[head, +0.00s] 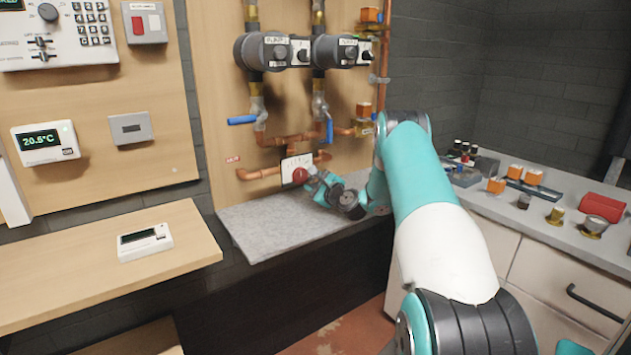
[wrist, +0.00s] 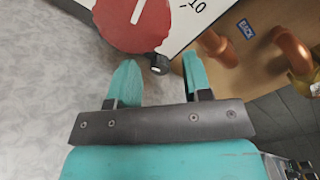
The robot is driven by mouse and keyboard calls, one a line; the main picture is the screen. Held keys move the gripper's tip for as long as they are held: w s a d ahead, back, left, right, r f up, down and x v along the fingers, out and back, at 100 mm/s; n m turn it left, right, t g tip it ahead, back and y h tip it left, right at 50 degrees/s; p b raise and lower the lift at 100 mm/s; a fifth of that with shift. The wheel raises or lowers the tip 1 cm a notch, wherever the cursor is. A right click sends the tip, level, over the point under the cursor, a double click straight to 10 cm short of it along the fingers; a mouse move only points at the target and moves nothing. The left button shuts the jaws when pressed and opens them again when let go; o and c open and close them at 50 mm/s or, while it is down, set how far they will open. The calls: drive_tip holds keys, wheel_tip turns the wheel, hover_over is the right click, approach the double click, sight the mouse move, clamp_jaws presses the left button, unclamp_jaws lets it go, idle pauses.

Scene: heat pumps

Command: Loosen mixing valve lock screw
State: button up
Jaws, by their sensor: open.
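The mixing valve shows as a red knob (head: 300,175) in front of a white scale plate (head: 288,165), low on the copper pipes. In the wrist view the red knob (wrist: 135,22) is at the top, with part of the white plate (wrist: 205,18) beside it. A small black knob-like piece, probably the lock screw (wrist: 159,64), sits just below the red knob. My gripper (wrist: 157,72) is open, with its two teal fingers apart. The black piece shows between the fingertips, nearer the left one; I cannot tell whether they touch. In the head view my gripper (head: 312,178) is beside the red knob.
Copper pipes (wrist: 293,52) and a blue label (wrist: 246,28) are right of the plate. A grey mat (head: 285,222) lies below the valve. Blue-handled valves (head: 242,120) and two pumps (head: 265,50) are above. A counter with small parts (head: 530,190) stands at right.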

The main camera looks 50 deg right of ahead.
clamp_jaws()
drive_tip(key=shift+f+n+b, duration=0.3)
drive_tip(key=shift+n+b, duration=0.5)
drive_tip(key=shift+b, duration=0.3)
drive_tip(key=shift+n+b, duration=0.65)
drive_tip(key=shift+n, duration=0.05)
drive_tip(key=shift+r+n+b, duration=0.3)
drive_tip(key=shift+n+b, duration=0.15)
drive_tip(key=shift+n, duration=0.45)
unclamp_jaws()
drive_tip(key=shift+s, duration=0.1)
